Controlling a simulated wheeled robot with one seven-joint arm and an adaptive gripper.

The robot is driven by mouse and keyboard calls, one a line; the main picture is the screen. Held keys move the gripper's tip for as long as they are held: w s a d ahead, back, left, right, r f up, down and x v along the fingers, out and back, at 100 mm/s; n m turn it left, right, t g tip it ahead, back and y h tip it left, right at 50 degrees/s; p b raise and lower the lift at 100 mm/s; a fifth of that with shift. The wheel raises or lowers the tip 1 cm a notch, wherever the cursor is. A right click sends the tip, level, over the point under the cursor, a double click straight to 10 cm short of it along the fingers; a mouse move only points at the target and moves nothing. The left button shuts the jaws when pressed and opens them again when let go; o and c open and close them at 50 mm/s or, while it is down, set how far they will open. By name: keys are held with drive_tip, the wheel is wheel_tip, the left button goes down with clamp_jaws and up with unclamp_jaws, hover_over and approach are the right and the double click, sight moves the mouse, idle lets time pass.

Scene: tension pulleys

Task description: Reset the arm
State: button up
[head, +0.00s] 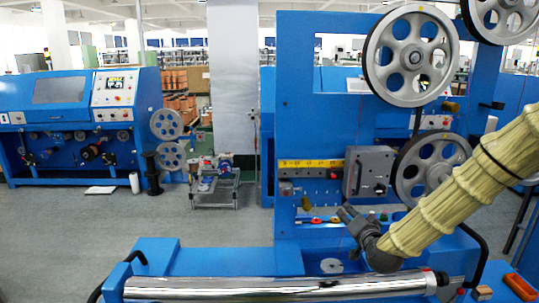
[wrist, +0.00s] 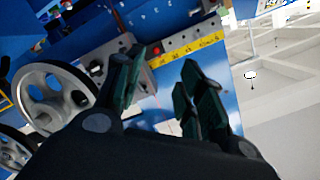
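My arm, in a ribbed tan sleeve, reaches in from the right in the head view. My gripper (head: 348,214) is in front of the blue machine (head: 291,130), low and left of the lower grey pulley wheel. In the wrist view my gripper (wrist: 160,85) has its two dark fingers apart with a gap between them. Nothing is between the fingers. Behind them show the yellow scale strip (wrist: 190,48) and a grey pulley wheel (wrist: 52,95).
Large pulley wheels (head: 411,55) are mounted on the machine's upper right. A grey control box (head: 368,171) sticks out near my gripper. A shiny metal roller (head: 280,287) lies along the front. Another blue machine (head: 80,115) stands at left, with open grey floor (head: 110,225) before it.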

drive_tip(key=s+a+f+n+g+b, duration=0.1)
drive_tip(key=s+f+g, duration=0.2)
drive_tip(key=s+f, duration=0.65)
drive_tip(key=s+a+f+n+g+b, duration=0.15)
drive_tip(key=s+f, duration=0.35)
drive_tip(key=f, duration=0.9)
drive_tip(key=s+a+f+n+g+b, duration=0.15)
drive_tip(key=s+f+g, duration=0.25)
drive_tip(key=s+f, duration=0.5)
drive_tip(key=s+f+n+g+b, duration=0.1)
drive_tip(key=s+f+g, duration=0.1)
drive_tip(key=s+f, duration=0.4)
drive_tip(key=s+d+f+n+g+b, duration=0.1)
drive_tip(key=s+f, duration=0.6)
drive_tip(key=s, duration=0.7)
drive_tip(key=s+f+n+g+h+b, duration=0.1)
drive_tip(key=s+f+g, duration=0.3)
drive_tip(key=s, duration=0.5)
wheel_tip(320, 180, down, 2)
drive_tip(key=shift+s+d+f+g+b, duration=0.25)
drive_tip(key=shift+s+g+b, duration=0.15)
drive_tip(key=shift+b, duration=0.45)
